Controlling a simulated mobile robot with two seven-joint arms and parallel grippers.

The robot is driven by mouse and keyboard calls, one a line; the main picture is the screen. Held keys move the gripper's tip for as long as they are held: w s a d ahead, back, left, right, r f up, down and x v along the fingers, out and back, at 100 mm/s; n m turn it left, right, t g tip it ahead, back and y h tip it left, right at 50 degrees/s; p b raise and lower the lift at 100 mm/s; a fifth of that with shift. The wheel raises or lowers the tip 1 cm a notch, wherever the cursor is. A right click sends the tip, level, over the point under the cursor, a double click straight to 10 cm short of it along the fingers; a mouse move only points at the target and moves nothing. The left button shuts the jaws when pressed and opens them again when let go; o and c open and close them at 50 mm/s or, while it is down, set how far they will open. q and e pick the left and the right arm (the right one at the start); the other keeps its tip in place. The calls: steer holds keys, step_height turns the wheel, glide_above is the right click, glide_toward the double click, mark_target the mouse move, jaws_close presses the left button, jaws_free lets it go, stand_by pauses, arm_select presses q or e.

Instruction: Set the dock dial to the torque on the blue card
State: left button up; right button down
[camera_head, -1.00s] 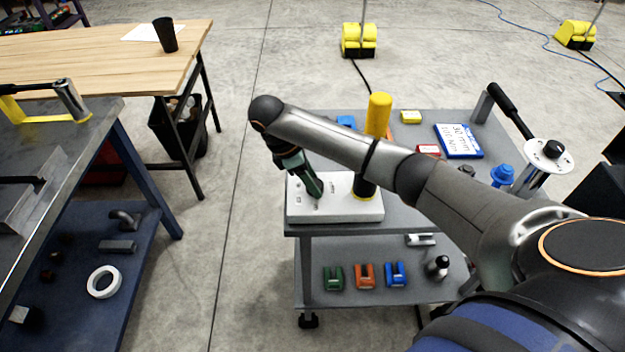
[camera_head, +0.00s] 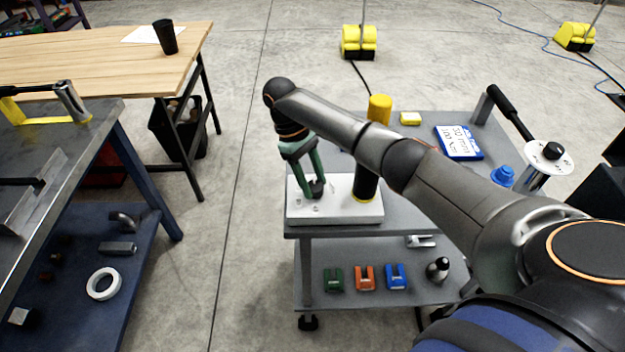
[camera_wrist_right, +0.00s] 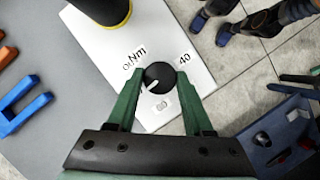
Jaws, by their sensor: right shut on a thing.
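The dock (camera_head: 352,210) is a white box on the cart top, with a yellow-capped black cylinder (camera_head: 379,110) standing on it. Its dial is a black round knob (camera_wrist_right: 158,77) with a white pointer mark toward the lower left in the wrist view. Printed around it are "Nm", "40", "80" and another label at the upper left that I cannot read surely. My right gripper (camera_head: 316,190), with green fingers, is shut on the knob from both sides. The blue card (camera_head: 460,142) lies at the cart's back right; it seems to read "30 mm" over "100 Nm", small and tilted. My left gripper is out of view.
Green, orange and blue blocks (camera_head: 365,277) lie on the lower shelf. My right arm crosses above the cart.

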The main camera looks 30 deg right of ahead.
steer(key=shift+m, duration=0.6)
steer(key=shift+c, duration=1.5)
jaws_free()
steer(key=v, duration=1.2)
steer(key=shift+d+r, duration=0.15)
steer(key=shift+r, duration=0.2)
steer(key=shift+f, duration=0.1)
